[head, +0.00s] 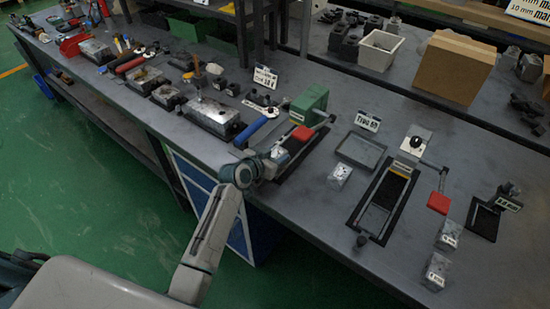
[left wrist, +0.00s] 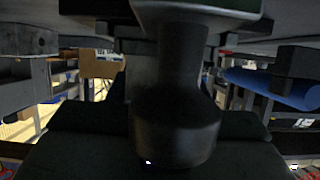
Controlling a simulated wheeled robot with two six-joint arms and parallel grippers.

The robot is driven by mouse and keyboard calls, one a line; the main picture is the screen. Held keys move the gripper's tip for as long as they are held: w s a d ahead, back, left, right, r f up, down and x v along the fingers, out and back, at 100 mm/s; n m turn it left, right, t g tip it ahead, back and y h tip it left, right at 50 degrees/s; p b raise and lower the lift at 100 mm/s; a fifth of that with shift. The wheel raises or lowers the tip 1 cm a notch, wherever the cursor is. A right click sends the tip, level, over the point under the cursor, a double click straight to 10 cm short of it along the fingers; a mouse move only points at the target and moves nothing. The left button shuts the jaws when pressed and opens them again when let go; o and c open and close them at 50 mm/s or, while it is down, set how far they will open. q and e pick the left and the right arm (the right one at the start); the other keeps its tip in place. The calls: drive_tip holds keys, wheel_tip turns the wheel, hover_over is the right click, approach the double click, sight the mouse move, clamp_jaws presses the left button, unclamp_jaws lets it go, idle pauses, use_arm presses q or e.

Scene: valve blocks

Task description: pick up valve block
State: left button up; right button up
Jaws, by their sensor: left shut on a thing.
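Several small silver valve blocks stand on the grey bench: one (head: 339,176) left of the middle fixture, one (head: 449,235) and another (head: 436,271) near the right front. My left gripper (head: 277,160) is at the bench's front edge, by the near end of the green fixture (head: 309,103). In the left wrist view a dark, round, knob-like part (left wrist: 178,125) fills the space at the jaws. My left gripper is shut on it; the fingertips are mostly hidden. No valve block is clear in the wrist view. My right gripper is not in view.
The middle fixture (head: 385,203) has a red-handled lever (head: 438,202) beside it. A cardboard box (head: 453,67) and a white bin (head: 380,50) stand at the back. Tools and metal boxes crowd the left.

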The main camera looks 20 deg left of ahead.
sight(275, 157)
use_arm(q)
drive_tip(key=shift+r, duration=0.15)
drive_tip(key=shift+r, duration=0.3)
wheel_tip(275, 157, up, 2)
drive_tip(key=shift+r+b, duration=0.1)
drive_tip(key=shift+b, duration=0.45)
drive_tip(key=shift+s+d+r, duration=0.1)
drive_tip(key=shift+s+r, duration=0.05)
drive_tip(key=shift+s, duration=0.5)
drive_tip(key=s+d+r+b, duration=0.2)
drive_tip(key=s+b, duration=0.1)
drive_tip(key=s, duration=1.1)
drive_tip(key=w+a+r+n+y, duration=0.3)
drive_tip(key=a+r+n+y, duration=0.1)
drive_tip(key=r+y, duration=0.15)
drive_tip(key=s+d+f+m+h, duration=0.3)
drive_tip(key=d+f+m+h, duration=0.1)
drive_tip(key=f+h, duration=0.1)
drive_tip(key=shift+s+d+f, duration=0.25)
drive_tip(key=shift+f, duration=0.15)
drive_tip(key=shift+h, duration=0.25)
